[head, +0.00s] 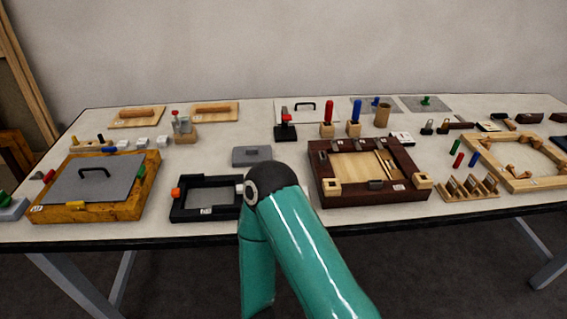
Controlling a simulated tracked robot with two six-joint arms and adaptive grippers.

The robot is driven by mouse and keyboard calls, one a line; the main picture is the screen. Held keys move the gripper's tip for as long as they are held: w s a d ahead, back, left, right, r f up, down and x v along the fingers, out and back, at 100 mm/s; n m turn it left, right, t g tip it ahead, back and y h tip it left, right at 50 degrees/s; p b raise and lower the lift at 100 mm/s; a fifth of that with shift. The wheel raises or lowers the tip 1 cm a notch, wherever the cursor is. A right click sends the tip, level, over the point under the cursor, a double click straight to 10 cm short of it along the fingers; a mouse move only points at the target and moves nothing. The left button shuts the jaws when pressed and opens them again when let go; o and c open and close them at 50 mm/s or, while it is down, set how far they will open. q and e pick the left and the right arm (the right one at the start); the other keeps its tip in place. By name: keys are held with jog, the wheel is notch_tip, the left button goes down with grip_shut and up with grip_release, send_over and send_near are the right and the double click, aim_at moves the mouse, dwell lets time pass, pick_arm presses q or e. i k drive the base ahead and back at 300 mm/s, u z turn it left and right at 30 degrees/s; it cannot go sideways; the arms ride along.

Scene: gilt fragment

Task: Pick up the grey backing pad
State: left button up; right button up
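A small grey rectangular pad (252,155), which looks like the grey backing pad, lies flat near the middle of the table. It is just behind the black frame (206,212) and nothing covers it. One of my teal arms rises from the bottom centre, its elbow in front of the pad and beside the black frame's right end. Neither gripper shows in the head view, so their state and distance from the pad are hidden.
A yellow-brown wooden frame (75,211) holding a handled grey plate (95,178) stands left. A dark brown frame (375,195) stands right of the pad. A black block with a red top (285,130) is behind right. Bare tabletop (215,160) lies left of the pad.

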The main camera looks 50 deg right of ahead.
aim_at(249, 155)
jog(key=z, duration=0.05)
jog(key=k, duration=1.15)
jog(key=z, duration=0.45)
jog(key=i, duration=0.8)
jog(key=u, duration=0.05)
